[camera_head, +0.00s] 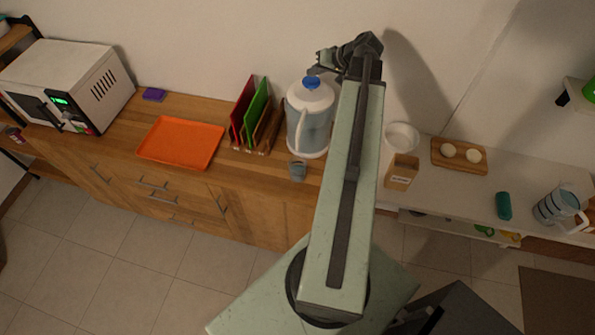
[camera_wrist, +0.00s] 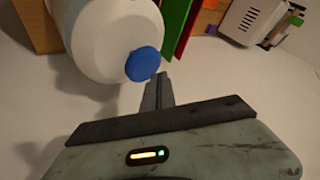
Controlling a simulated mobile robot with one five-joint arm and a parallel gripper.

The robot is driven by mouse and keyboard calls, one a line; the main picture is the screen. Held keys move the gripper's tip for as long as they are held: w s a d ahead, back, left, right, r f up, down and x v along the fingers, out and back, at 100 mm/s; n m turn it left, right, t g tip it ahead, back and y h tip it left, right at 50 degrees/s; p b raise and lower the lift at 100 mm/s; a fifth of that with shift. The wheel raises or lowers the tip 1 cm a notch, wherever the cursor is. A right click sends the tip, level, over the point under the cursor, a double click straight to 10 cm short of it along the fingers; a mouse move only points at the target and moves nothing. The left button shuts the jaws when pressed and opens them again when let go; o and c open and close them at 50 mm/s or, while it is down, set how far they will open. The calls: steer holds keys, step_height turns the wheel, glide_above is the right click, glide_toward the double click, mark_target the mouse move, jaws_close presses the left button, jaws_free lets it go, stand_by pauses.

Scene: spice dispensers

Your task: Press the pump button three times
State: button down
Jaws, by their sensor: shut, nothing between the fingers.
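The pump dispenser (camera_head: 309,117) is a white and clear jug-like container with a handle and a round blue button (camera_head: 311,82) on top. It stands upright on the wooden counter. In the wrist view the dispenser's white top (camera_wrist: 110,35) fills the upper left and the blue button (camera_wrist: 142,64) shows in the upper middle. My gripper (camera_head: 318,70) is at the height of the dispenser's top, close beside the blue button. In the wrist view my gripper (camera_wrist: 160,78) is shut and empty, its tip just right of the button. I cannot tell whether they touch.
A white bowl (camera_head: 402,137) and brown box (camera_head: 401,172) are right of my arm.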

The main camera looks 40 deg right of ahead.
mark_target(314, 81)
steer(key=shift+r+p, duration=2.7)
steer(key=shift+r, duration=0.25)
step_height(314, 81, down, 6)
steer(key=b, duration=0.6)
steer(key=shift+f, duration=0.1)
stand_by(0.3)
stand_by(1.8)
